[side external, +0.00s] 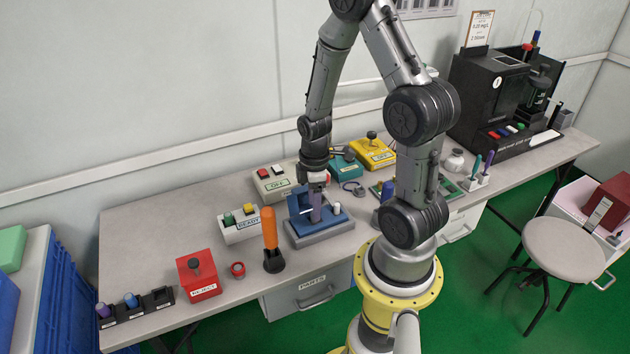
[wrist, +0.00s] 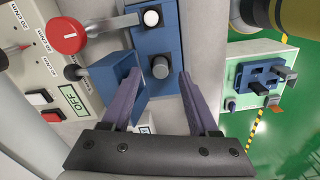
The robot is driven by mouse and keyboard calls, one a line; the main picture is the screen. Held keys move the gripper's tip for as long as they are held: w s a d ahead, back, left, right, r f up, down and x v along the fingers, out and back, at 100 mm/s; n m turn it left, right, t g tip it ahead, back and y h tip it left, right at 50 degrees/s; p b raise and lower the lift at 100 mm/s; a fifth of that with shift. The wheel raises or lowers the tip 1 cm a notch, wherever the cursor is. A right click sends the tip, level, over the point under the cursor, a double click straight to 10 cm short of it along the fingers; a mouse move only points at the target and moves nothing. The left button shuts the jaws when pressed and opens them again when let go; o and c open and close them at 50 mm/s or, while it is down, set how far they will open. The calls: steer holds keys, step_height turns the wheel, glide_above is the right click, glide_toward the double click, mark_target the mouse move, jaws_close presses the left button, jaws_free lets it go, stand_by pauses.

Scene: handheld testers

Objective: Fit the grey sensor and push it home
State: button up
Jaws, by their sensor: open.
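The blue tester (side external: 332,222) stands on a grey base at the middle of the bench, with an upright blue plate at its left. My gripper (side external: 316,205) is over it, pointing down. In the wrist view the gripper (wrist: 157,100) is open, with its purple fingers apart. A dark grey round piece (wrist: 160,67) sits in the blue block, beyond and between the fingertips; I cannot tell if it is the grey sensor or how deep it sits. A white round knob (wrist: 151,18) is on the same blue body. Nothing is visibly gripped.
An OFF box (side external: 272,183) stands behind the tester, a READY box (side external: 240,225) to its left. An orange-handled tool (side external: 269,228), a red REJECT box (side external: 198,277) and a black rack (side external: 133,309) are further left. A green board (wrist: 262,80) lies to the right.

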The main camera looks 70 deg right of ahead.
step_height(320, 180, up, 12)
steer(key=shift+f, duration=0.15)
steer(key=shift+s+a, duration=0.1)
steer(key=shift+a, duration=0.05)
steer(key=w+a+r+n+t, duration=0.2)
steer(key=a+r+t, duration=0.1)
steer(key=a+r, duration=0.6)
steer(key=s+a+r+m+t, duration=0.2)
steer(key=s+a+r+m, duration=0.1)
steer(key=s+a+m, duration=0.3)
steer(key=shift+s+r+m+t, duration=0.3)
steer(key=shift+s+r+m, duration=0.1)
steer(key=shift+s+m, duration=0.6)
